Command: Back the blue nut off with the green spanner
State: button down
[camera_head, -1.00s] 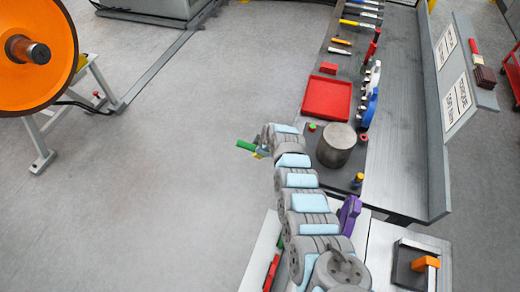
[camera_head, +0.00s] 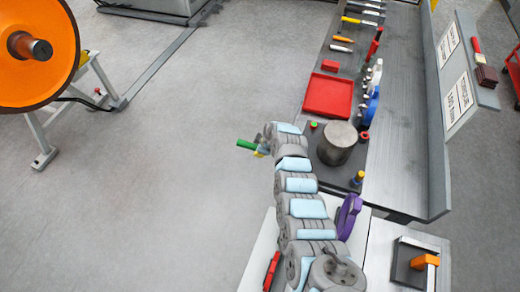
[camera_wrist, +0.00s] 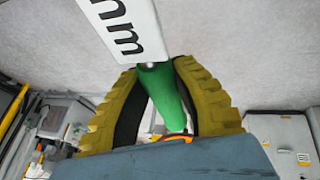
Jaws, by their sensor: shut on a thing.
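The green spanner (camera_head: 246,144) shows in the head view as a short green length sticking out to the left from my gripper (camera_head: 262,150), above open floor. In the wrist view its green handle (camera_wrist: 163,92) lies between the two yellow ridged fingers of my gripper (camera_wrist: 160,68), which is shut on it. A white plate with black "mm" lettering (camera_wrist: 125,28) is at the top of the wrist view, beside the handle's far end. The spanner's jaw end cannot be made out. I cannot pick out the blue nut in either view.
A workbench (camera_head: 400,150) on the right bears a red tray (camera_head: 328,95), a grey cylinder (camera_head: 337,143) and several hand tools. An orange wheel (camera_head: 35,85) on a grey stand (camera_head: 60,120) is at the upper left. The floor between is clear.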

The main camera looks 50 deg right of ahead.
jog(key=shift+r+p, duration=0.9)
jog(key=shift+r, duration=1.4)
jog(key=shift+w+d+r+p, duration=0.1)
jog(key=shift+r+p, duration=0.4)
jog(key=shift+r, duration=1.95)
